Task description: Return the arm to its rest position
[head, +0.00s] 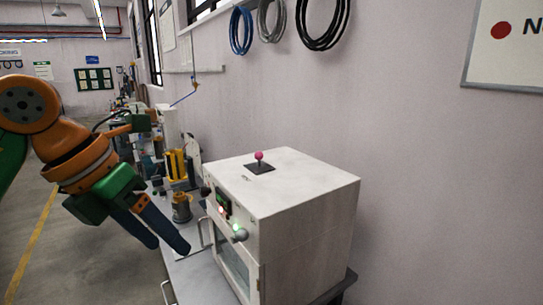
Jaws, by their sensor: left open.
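My left arm, orange and green, comes in from the left edge of the head view. Its gripper (169,246) has two dark fingers pointing down and to the right, apart, with nothing seen between them. The fingers are to the left of the white cabinet's front, and no touching shows. My right gripper is not in view.
A white box-shaped cabinet (305,205) with a pink-knobbed lever (259,156) on top and lit indicators on its front stands against the wall. Yellow and dark equipment (178,165) crowds the bench behind the gripper. Open floor (85,275) lies to the left.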

